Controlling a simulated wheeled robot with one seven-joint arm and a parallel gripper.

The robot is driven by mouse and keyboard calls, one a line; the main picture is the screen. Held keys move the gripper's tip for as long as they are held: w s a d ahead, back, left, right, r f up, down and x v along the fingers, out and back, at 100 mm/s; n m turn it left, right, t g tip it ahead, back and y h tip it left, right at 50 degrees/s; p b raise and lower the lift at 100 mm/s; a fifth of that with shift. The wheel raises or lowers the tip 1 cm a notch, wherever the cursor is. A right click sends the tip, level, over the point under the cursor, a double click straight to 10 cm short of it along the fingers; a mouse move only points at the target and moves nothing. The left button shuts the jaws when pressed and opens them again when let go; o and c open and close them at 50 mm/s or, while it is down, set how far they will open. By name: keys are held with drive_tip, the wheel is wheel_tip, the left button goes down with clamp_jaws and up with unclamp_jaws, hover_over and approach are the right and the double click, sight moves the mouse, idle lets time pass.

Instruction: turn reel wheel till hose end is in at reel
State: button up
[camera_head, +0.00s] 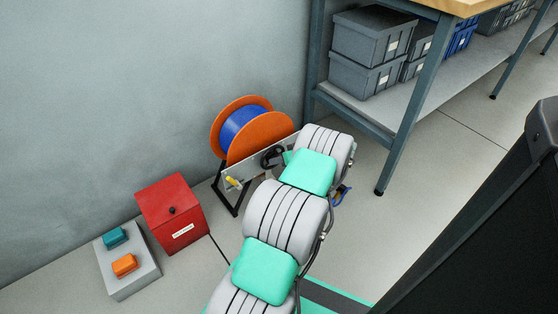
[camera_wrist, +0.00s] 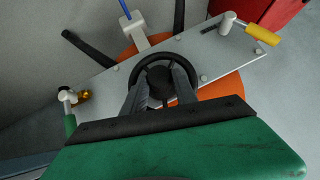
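The hose reel (camera_head: 240,125) has orange flanges and a blue hose wound on it, and stands on a dark frame by the wall. Its black reel wheel (camera_head: 272,157) sits on a grey plate and shows in the wrist view (camera_wrist: 160,56). My gripper (camera_wrist: 161,76) is over the wheel, its two grey fingers apart, one on each side of the hub. I cannot tell whether they touch the wheel. In the wrist view a blue hose piece (camera_wrist: 125,9) runs into a white guide (camera_wrist: 133,28). I cannot make out the hose's end.
A yellow-handled lever (camera_wrist: 262,34) and a brass fitting (camera_wrist: 84,96) flank the wheel. A red box (camera_head: 172,212) and a grey button box (camera_head: 128,262) stand at left. A bench with grey bins (camera_head: 372,38) stands at right. Open floor lies below the bench.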

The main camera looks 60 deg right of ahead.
drive_tip(key=o, duration=0.4)
drive_tip(key=shift+a+f, duration=0.1)
drive_tip(key=p+v, duration=0.3)
drive_tip(key=v, duration=0.4)
drive_tip(key=shift+s+r, duration=0.25)
drive_tip(key=shift+r, duration=0.1)
